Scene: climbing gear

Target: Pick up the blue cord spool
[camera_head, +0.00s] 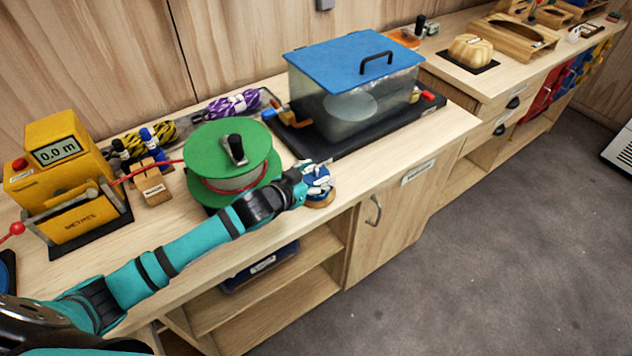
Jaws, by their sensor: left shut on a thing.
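The blue cord spool (320,198), a small spool with blue cord and a wooden flange, is at the front edge of the counter, just right of the green reel. My left gripper (314,178) reaches over the counter from the left and is shut on this spool from above. The fingers cover much of its top. I cannot tell whether its base touches the counter. My right gripper is out of view.
The large green reel (226,153) stands close beside my left gripper. A yellow meter (58,150) is at the left. A clear tank with a blue lid (352,62) sits on a black tray behind. Bare counter (375,160) lies to the right.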

